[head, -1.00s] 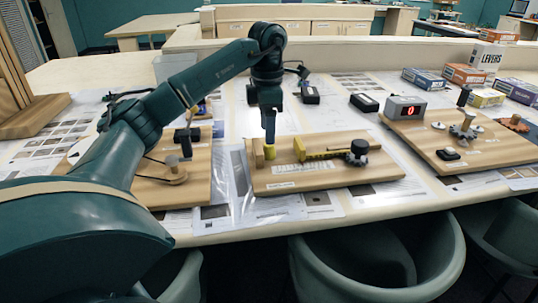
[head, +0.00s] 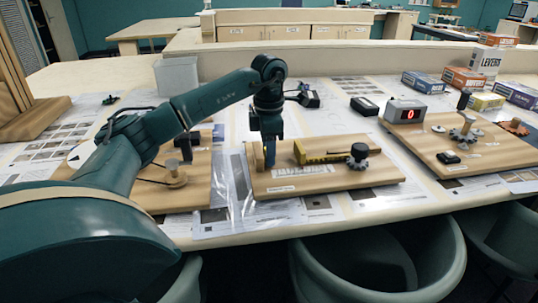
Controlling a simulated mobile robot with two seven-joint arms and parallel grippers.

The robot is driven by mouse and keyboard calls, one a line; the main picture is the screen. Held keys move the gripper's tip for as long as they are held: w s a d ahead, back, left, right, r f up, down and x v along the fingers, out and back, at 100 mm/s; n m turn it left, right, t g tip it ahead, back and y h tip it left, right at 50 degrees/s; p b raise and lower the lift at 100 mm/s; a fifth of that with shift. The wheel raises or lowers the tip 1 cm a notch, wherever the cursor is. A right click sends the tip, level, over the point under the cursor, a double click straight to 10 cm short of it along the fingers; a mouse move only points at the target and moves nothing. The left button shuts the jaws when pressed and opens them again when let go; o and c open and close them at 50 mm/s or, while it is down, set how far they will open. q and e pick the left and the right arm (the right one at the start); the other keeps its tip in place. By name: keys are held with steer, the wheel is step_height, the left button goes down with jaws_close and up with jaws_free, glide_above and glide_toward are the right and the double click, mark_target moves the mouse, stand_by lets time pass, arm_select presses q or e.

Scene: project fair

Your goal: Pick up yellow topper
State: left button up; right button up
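My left gripper (head: 269,160) points straight down over the left end of the middle wooden board (head: 290,183), beside a short upright wooden block (head: 254,157). Its fingertips reach down close to the board. No separate yellow topper shows now; the fingers cover the spot where a small yellow block was visible. I cannot tell whether the fingers are open or shut on it. My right gripper is not in view.
Another board (head: 458,133) carries gears and a red-digit display (head: 405,111). A third board (head: 198,187) lies left. Several small boxes stand at back right.

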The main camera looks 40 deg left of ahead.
arm_select(q)
steer(key=c, duration=0.6)
steer(key=shift+r, duration=0.1)
